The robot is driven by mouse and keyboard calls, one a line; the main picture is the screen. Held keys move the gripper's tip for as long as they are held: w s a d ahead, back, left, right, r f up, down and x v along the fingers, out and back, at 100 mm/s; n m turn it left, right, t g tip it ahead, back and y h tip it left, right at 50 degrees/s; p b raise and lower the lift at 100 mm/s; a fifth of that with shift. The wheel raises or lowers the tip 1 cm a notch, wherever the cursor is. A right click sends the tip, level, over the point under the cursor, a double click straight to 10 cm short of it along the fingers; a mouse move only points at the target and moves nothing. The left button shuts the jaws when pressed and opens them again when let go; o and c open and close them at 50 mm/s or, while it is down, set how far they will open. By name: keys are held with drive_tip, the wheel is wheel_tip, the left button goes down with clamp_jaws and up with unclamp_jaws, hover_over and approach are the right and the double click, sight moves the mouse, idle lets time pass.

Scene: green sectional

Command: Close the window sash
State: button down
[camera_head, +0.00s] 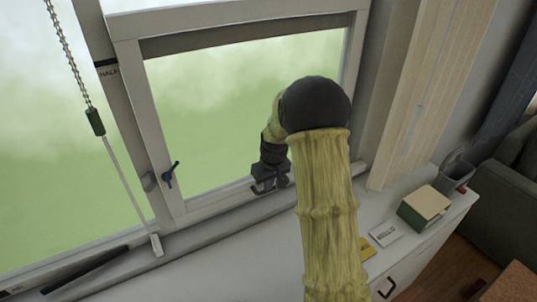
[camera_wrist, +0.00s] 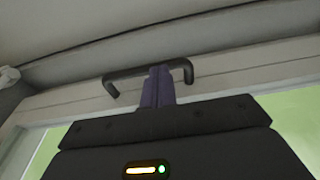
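The pale grey window sash (camera_head: 152,120) shows in the head view, with green outside its glass. A black bar handle (camera_wrist: 127,73) is on its lower rail, seen in the wrist view. My gripper (camera_wrist: 158,85) is at that handle, its purple fingers overlapping the middle of the bar. In the head view my gripper (camera_head: 270,183) is low at the bottom rail, where the handle is hard to make out. Whether the fingers are clamped on the bar is hidden.
A chain with a pale rod (camera_head: 128,190) hangs left of the sash. On the white sill cabinet (camera_head: 215,265) at right are a box (camera_head: 424,208), a card (camera_head: 385,233) and a grey bin (camera_head: 455,174). Pale blinds (camera_head: 428,85) hang right of the window.

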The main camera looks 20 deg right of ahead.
wheel_tip(320, 180, down, 7)
drive_tip(key=b, duration=0.3)
drive_tip(key=shift+s+r, duration=0.2)
drive_tip(key=shift+s, duration=0.05)
drive_tip(key=shift+s+f, duration=0.1)
wheel_tip(320, 180, up, 15)
drive_tip(key=s, duration=0.2)
drive_tip(key=shift+d+p, duration=0.25)
drive_tip(key=shift+p, duration=0.05)
drive_tip(key=shift+f, duration=0.1)
